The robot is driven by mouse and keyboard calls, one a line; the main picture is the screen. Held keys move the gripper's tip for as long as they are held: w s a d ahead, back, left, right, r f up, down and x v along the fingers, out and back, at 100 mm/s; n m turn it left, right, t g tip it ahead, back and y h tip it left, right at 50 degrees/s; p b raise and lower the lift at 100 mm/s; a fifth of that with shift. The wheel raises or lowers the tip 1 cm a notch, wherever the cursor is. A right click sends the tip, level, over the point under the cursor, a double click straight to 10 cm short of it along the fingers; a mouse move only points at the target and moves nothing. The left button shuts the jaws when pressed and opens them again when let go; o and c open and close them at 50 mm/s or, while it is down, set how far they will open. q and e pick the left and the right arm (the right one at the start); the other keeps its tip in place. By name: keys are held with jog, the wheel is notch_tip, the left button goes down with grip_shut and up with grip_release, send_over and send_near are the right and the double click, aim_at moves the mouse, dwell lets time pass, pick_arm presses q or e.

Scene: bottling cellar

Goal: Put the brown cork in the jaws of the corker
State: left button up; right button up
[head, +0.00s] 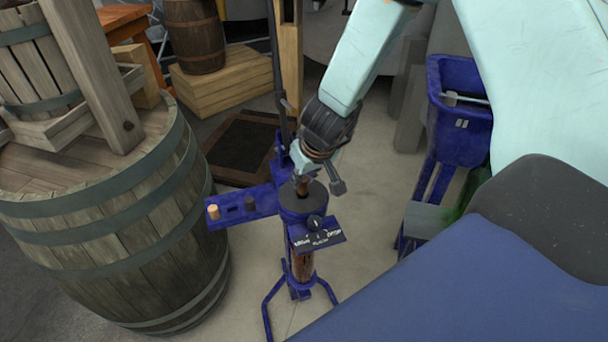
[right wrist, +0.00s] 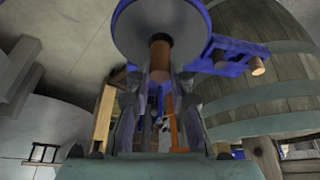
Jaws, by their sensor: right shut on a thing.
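The corker (head: 301,207) is a blue stand on thin legs with a dark grey round top. My right gripper (head: 307,180) is just above this top, shut on the brown cork (head: 303,187). In the right wrist view the brown cork (right wrist: 160,52) sits between the fingertips, its far end at the middle of the grey disc (right wrist: 160,25). I cannot tell how far the cork is inside the jaws. A brown bottle (head: 302,266) stands low in the corker, partly hidden. My left gripper is not in view.
A blue side tray (head: 232,209) on the corker holds a light cork (head: 213,212) and a dark one (head: 250,202). A large barrel (head: 120,240) stands close left; a blue bin (head: 459,120) stands at right.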

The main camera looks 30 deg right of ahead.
jog(key=shift+f+b, duration=0.9)
jog(key=shift+f, duration=0.2)
dwell(0.8)
jog(key=o, duration=0.8)
jog(key=shift+c, duration=0.2)
jog(key=v, duration=1.2)
dwell(0.6)
